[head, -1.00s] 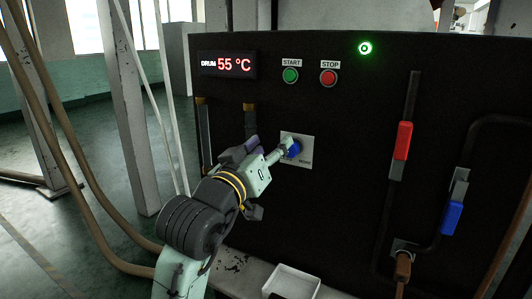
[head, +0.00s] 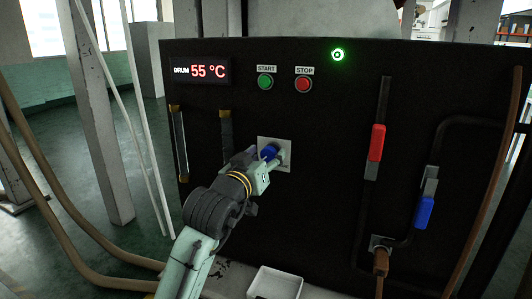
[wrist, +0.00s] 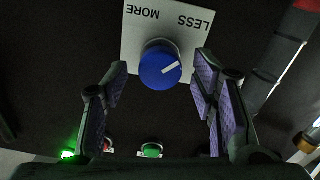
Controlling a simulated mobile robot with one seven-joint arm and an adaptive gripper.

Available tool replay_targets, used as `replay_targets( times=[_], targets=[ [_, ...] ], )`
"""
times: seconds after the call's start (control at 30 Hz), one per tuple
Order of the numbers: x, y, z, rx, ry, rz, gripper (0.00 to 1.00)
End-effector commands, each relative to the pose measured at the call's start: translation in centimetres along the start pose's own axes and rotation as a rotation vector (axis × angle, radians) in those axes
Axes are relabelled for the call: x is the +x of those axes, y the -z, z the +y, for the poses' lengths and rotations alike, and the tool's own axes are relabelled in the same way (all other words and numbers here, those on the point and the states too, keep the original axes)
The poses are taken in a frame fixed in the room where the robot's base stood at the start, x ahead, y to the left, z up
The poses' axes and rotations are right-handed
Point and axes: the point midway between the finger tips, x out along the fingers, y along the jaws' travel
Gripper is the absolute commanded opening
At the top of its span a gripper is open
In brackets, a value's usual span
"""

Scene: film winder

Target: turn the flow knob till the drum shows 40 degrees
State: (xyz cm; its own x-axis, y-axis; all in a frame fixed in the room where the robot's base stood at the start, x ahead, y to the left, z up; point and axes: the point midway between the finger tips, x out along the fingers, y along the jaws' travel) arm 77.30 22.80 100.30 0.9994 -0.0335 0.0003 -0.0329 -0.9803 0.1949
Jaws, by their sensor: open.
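The flow knob is a round blue knob (wrist: 160,66) with a white pointer line, on a white plate (wrist: 128,42) marked MORE and LESS. In the wrist view the plate appears upside down. My gripper (wrist: 160,85) is open, its two fingers on either side of the knob with gaps to both. In the head view the gripper (head: 277,160) is at the plate and partly hides the blue knob (head: 269,152). The drum display (head: 201,71) reads 55 °C in red.
A green START button (head: 265,82) and a red STOP button (head: 303,84) sit above the knob. A green light (head: 338,55) glows. A red handle (head: 376,142) and a blue handle (head: 425,212) are to the right. A white tray (head: 252,291) is below.

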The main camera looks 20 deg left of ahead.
Motion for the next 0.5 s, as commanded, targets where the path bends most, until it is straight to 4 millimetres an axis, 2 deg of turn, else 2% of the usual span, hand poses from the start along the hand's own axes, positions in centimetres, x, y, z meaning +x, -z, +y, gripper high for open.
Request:
replay_targets(
  times=[0.37, 0.5],
  targets=[
    [0.58, -0.02, 0.01, 0.000, 0.000, 0.000, 0.52],
    [0.56, -0.02, 0.00, 0.000, 0.000, 0.000, 0.43]
  ],
)
